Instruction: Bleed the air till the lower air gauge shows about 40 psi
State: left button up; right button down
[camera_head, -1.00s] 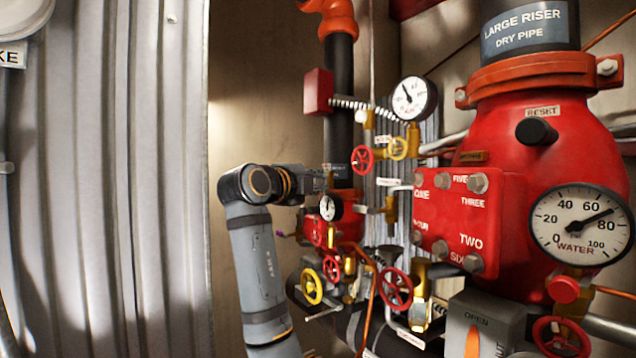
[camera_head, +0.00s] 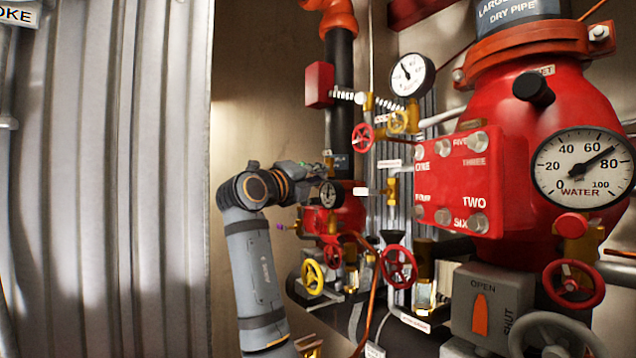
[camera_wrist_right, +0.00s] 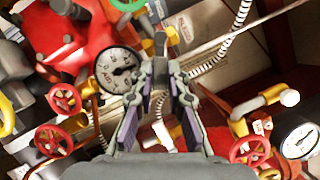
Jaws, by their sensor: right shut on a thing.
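The small lower air gauge (camera_head: 328,196) has a white face and sits on the red pipework at centre, just beyond my right gripper (camera_head: 324,172). Its scale is too small to read there. A white gauge, likely the same one, shows left of the fingers in the wrist view (camera_wrist_right: 118,70); its reading is not clear. My right gripper's fingers meet in the wrist view (camera_wrist_right: 160,64), shut on a small part at a brass-coloured fitting (camera_head: 328,158); the fingers mostly hide that part. My left gripper is out of view.
A higher white gauge (camera_head: 407,75) has its needle toward the upper left. The large WATER gauge (camera_head: 583,168) reads between 60 and 80, nearer 80. Red handwheels (camera_head: 399,267) and a yellow handwheel (camera_head: 312,277) crowd below. A corrugated wall (camera_head: 110,180) stands left.

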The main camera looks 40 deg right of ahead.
jog(key=shift+m, duration=0.5)
jog(key=c, duration=1.3)
grip_release()
jog(key=shift+w+d+f, duration=0.1)
jog(key=shift+f, duration=0.05)
jog(key=v, duration=0.7)
jog(key=shift+a+f, duration=0.15)
jog(key=shift+a, duration=0.15)
jog(key=shift+d, duration=0.15)
